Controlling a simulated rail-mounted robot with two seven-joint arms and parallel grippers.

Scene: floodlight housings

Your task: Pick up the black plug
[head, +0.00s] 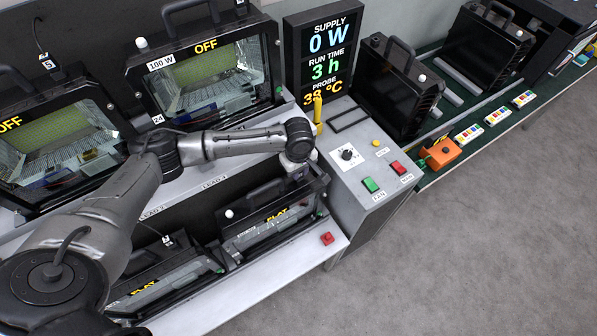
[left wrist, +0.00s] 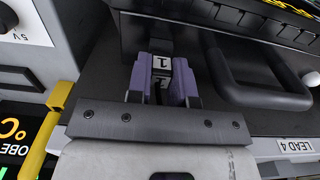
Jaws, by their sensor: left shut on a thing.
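My left gripper (left wrist: 162,85) is shut on a black plug (left wrist: 159,47) with a white label marked 1, seen between purple finger pads in the left wrist view. In the head view my left gripper (head: 298,163) is at the right end of the lower bench row, beside the control box; its fingertips and the plug are hidden there. My right gripper is not in view.
A floodlight housing marked FLAT (head: 268,228) lies just below the gripper. A grey control box (head: 352,195) with a knob and buttons stands to the right, with a yellow probe (head: 318,112) upright on it. Floodlights marked OFF (head: 205,75) stand behind. The floor at right is clear.

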